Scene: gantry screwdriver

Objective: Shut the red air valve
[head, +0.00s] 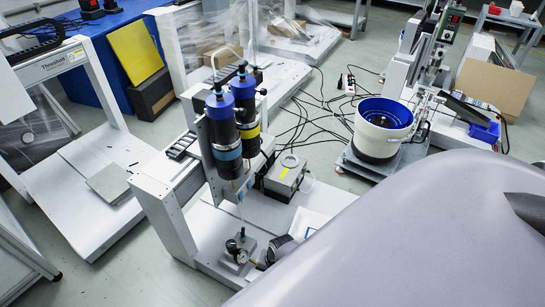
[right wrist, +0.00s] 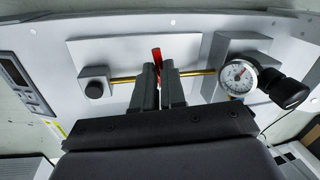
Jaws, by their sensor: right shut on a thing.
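The air valve's red handle (right wrist: 156,54) shows in the right wrist view, sticking up past the fingertips of my right gripper (right wrist: 159,72). The two dark fingers are close together and shut on the handle. The handle points roughly across the thin brass pipe (right wrist: 125,79), which runs left and right behind the fingers. The valve body is hidden by the fingers. My left gripper is not in view.
In the right wrist view the round gauge (right wrist: 240,77) and a black knob (right wrist: 285,93) are close right of the fingers. A block with a black button (right wrist: 94,89) is at the left. In the head view the twin screwdrivers (head: 223,130) stand behind, and my arm covers the lower right.

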